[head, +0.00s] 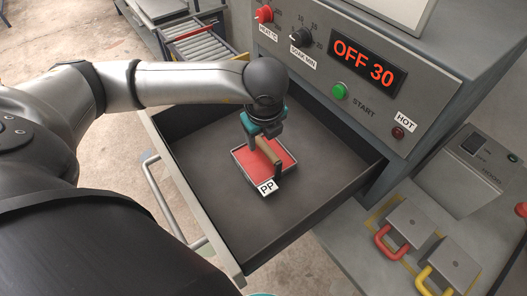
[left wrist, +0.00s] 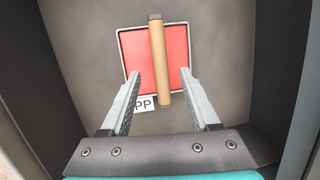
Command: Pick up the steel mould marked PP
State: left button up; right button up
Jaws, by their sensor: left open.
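The steel mould marked PP (head: 246,171) lies flat in the open drawer (head: 212,211). It is a shallow square tray with a steel rim, a red surface and a tan bar handle (head: 268,150) across the top. Its white PP label (head: 267,187) faces the near side. In the left wrist view the mould (left wrist: 139,50) lies ahead of the fingers, with the handle (left wrist: 158,62) between them. My left gripper (left wrist: 158,75) is open, one finger on each side of the handle; I cannot tell if either touches. My right gripper is not in view.
The drawer walls surround the mould on all sides, with bare floor around it. A grey control panel with an OFF 30 display (head: 364,64) rises behind. Blocks with a red handle (head: 389,244) and a yellow handle (head: 435,280) stand at the right.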

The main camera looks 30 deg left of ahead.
aim_at(263, 144)
pick_arm(q)
jog(key=shift+x, duration=2.85)
jog(key=shift+c, duration=0.4)
grip_shut()
jog(key=shift+w+r, duration=0.1)
